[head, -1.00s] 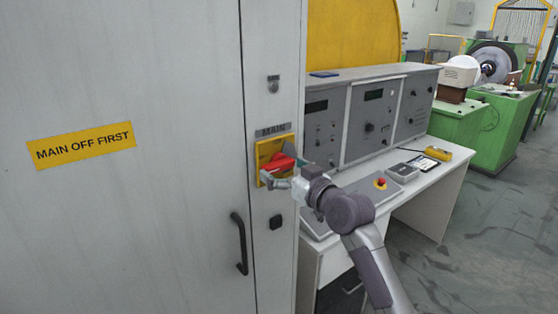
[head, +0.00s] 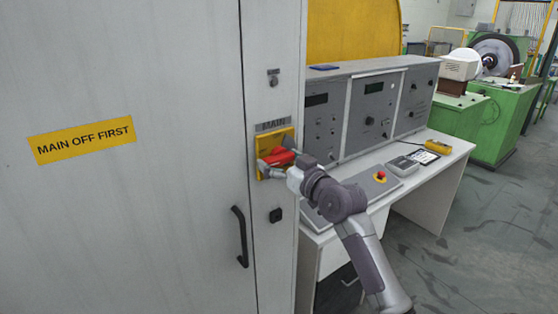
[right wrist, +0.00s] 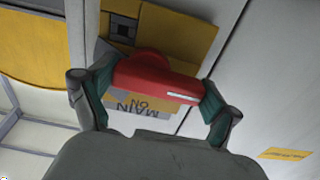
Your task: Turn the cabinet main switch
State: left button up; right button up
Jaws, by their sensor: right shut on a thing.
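The main switch is a red rotary handle (head: 277,158) on a yellow plate (head: 259,146), under a MAIN label (head: 273,124) on the grey cabinet (head: 150,220). My right gripper (head: 273,160) reaches it from the right. In the right wrist view the red handle (right wrist: 155,78) lies between the two green-padded fingers (right wrist: 155,92), one at each end, and they are shut on it. There the yellow plate (right wrist: 178,35) shows behind it, with the letters MAIN and ON upside down. The handle's exact angle is partly hidden in the head view. My left gripper is not in view.
A black door handle (head: 240,237) and a small black lock (head: 275,215) sit below the switch. Right of the cabinet a desk (head: 440,165) carries a control console (head: 372,110) and a red emergency button (head: 381,175). Open floor lies at the right.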

jog(key=m+p, duration=0.1)
jog(key=m, duration=0.1)
jog(key=m+p, duration=0.1)
jog(key=m, duration=0.1)
jog(key=shift+r, duration=0.35)
jog(key=m+p, duration=0.2)
jog(key=m, duration=0.1)
jog(key=m+p, duration=0.1)
jog(key=m, duration=0.1)
jog(key=shift+w+d+r, duration=0.1)
jog(key=shift+d+r, duration=0.05)
jog(key=shift+r, duration=0.1)
jog(key=m+p, duration=0.1)
jog(key=m, duration=0.1)
jog(key=m+p, duration=0.1)
jog(key=m, duration=0.2)
jog(key=shift+w+d+r+m+p, duration=0.15)
jog(key=shift+d+m+p, duration=0.05)
jog(key=shift+m+p, duration=0.1)
jog(key=shift+w+d+m+p, duration=0.15)
jog(key=shift+m+p, duration=0.3)
jog(key=shift+m, duration=1.05)
jog(key=o, duration=0.9)
jog(key=shift+c, duration=0.2)
